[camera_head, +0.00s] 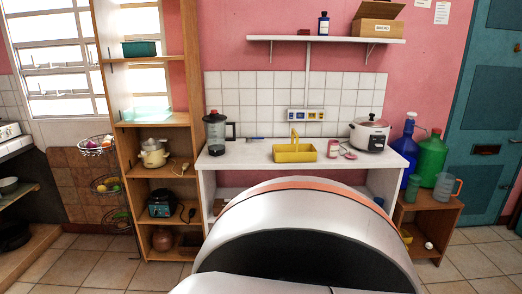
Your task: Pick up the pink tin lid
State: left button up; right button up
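A small pink item, which looks like a tin (333,149), stands on the white counter, just right of the yellow caddy. A small flat pinkish item beside it, at its right, may be the pink tin lid (350,156); it is too small to be sure. It lies on the counter left of the white rice cooker. Neither of my grippers shows in this view, and nothing is seen touching these items.
The white counter (259,158) holds a blender (215,134), the yellow caddy (295,151) and the rice cooker (369,135). An open wooden shelf (154,116) stands left. Blue and green jugs (431,158) stand right. My own body covers the lower middle.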

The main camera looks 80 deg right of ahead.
aim_at(351, 155)
jog(key=z, duration=3.3)
jog(key=i+j+z, duration=0.3)
jog(key=i, duration=0.4)
jog(key=i+j+z, duration=0.35)
jog(key=i+j, duration=0.25)
